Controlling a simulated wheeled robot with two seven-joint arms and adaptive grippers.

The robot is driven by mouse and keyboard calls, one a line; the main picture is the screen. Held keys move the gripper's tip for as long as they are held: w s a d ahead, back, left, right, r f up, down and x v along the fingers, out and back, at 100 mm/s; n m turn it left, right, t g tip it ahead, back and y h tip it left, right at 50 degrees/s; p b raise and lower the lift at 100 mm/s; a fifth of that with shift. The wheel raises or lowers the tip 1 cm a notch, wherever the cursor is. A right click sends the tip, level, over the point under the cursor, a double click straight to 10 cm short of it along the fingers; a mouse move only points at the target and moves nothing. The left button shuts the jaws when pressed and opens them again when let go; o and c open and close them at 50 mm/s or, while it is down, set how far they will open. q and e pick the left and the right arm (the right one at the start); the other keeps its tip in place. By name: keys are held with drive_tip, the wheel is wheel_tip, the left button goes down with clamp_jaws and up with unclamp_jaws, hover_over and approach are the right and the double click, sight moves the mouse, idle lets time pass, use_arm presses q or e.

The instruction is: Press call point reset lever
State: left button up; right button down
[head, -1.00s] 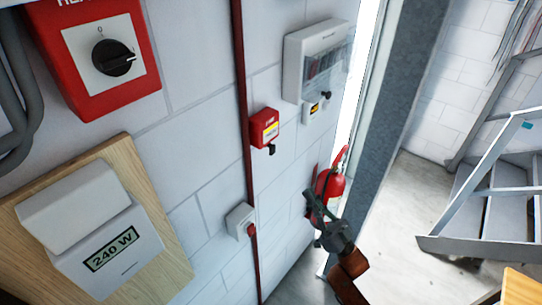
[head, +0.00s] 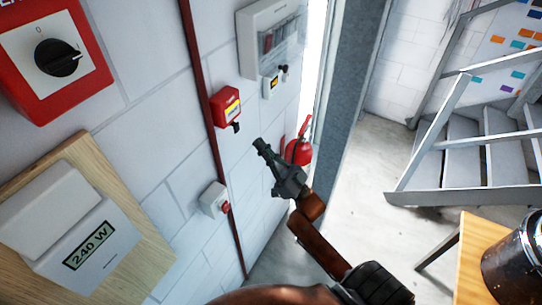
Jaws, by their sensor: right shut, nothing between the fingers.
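The red call point (head: 228,107) is a small box on the white block wall, with a yellow and white label on its front. Its small black reset lever (head: 236,127) sticks out at the lower edge. My right gripper (head: 261,146) is shut and empty. In the picture its tip is just below and right of the lever, with a gap between them; the depth between tip and wall is hard to judge. My left gripper is not in view.
A dark red pipe (head: 207,120) runs down the wall left of the call point. A grey-white switch box (head: 214,199) sits below, and a breaker box (head: 268,40) above. A fire extinguisher (head: 298,150) stands behind my gripper. A wooden table (head: 462,262) is at lower right.

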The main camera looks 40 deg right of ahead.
sight(237, 128)
drive_tip(key=w, duration=0.1)
drive_tip(key=w+a, duration=0.1)
drive_tip(key=w, duration=0.1)
drive_tip(key=w+a+r+p, duration=0.1)
drive_tip(key=shift+w, duration=0.3)
drive_tip(key=shift+f, duration=0.1)
